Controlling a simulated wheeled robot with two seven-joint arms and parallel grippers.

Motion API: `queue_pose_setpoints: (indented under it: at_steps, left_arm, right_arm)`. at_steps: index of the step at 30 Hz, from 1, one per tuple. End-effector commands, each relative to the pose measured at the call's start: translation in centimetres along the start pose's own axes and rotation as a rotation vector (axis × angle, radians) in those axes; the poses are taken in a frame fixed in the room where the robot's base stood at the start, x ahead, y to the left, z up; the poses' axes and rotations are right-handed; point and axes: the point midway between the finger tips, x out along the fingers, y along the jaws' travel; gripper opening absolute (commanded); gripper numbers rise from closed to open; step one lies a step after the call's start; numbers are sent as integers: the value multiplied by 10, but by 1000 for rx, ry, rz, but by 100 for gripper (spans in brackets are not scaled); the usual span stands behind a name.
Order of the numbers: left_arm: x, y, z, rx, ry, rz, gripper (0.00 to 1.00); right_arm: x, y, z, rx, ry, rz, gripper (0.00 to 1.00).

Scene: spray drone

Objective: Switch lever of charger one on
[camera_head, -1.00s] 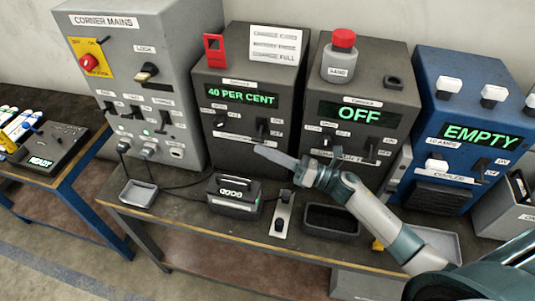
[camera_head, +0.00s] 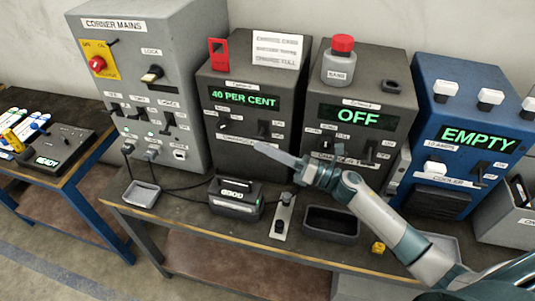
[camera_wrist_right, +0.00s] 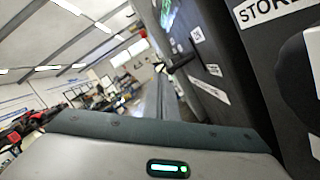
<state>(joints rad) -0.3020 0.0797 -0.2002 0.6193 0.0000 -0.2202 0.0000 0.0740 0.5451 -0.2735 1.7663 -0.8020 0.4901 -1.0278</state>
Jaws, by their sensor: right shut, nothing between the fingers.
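Two dark grey charger boxes stand side by side on the bench. The left one (camera_head: 225,125) shows "40 PER CENT" and the right one (camera_head: 335,95) shows "OFF". The name strips low on their fronts are too small to read surely. The left box has a dark lever (camera_head: 263,128) at its lower right. My right gripper (camera_head: 262,147) is shut and empty, its tip just below that lever in the picture; I cannot tell whether they touch. In the right wrist view a dark lever (camera_wrist_right: 184,59) sticks out of a dark panel beyond the grey fingers (camera_wrist_right: 165,97). My left gripper is out of view.
A grey mains cabinet (camera_head: 185,75) stands left and a blue "EMPTY" box (camera_head: 455,110) right. On the bench lie a black device (camera_head: 236,198), a metal plate with a knob (camera_head: 283,222), a dark tray (camera_head: 332,237) and a small yellow object (camera_head: 378,247). Cables run at left.

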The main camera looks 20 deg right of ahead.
Motion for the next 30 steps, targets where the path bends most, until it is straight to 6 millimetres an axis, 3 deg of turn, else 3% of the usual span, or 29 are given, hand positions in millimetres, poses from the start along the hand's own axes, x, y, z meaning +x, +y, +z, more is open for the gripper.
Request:
queue_pose_setpoints:
  at_steps: [12,30]
  left_arm:
    - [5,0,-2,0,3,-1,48]
    - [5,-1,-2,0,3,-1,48]
  right_arm:
    - [4,14,18,-2,0,-1,0]
    - [4,14,18,-1,0,-1,0]
